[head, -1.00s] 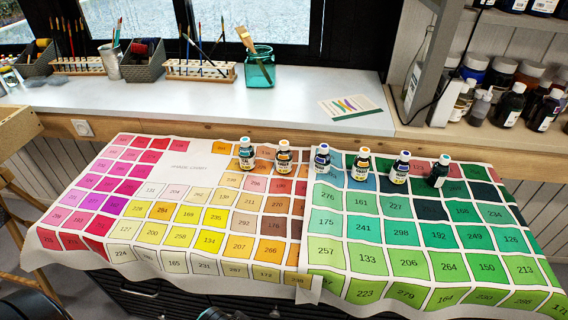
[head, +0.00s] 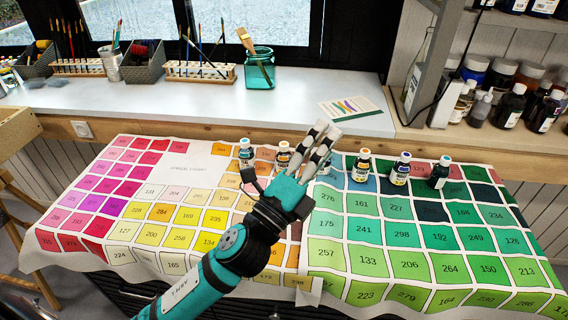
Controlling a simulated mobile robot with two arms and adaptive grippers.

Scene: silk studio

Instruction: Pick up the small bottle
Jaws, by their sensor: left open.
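My right gripper is not in view.
Behind the cloth, a pale counter (head: 150,100) holds brush racks (head: 200,72), a teal glass jar (head: 259,70) and a card (head: 351,107). A shelf with more dark bottles (head: 512,105) stands at the right. The cloth's front right is clear.

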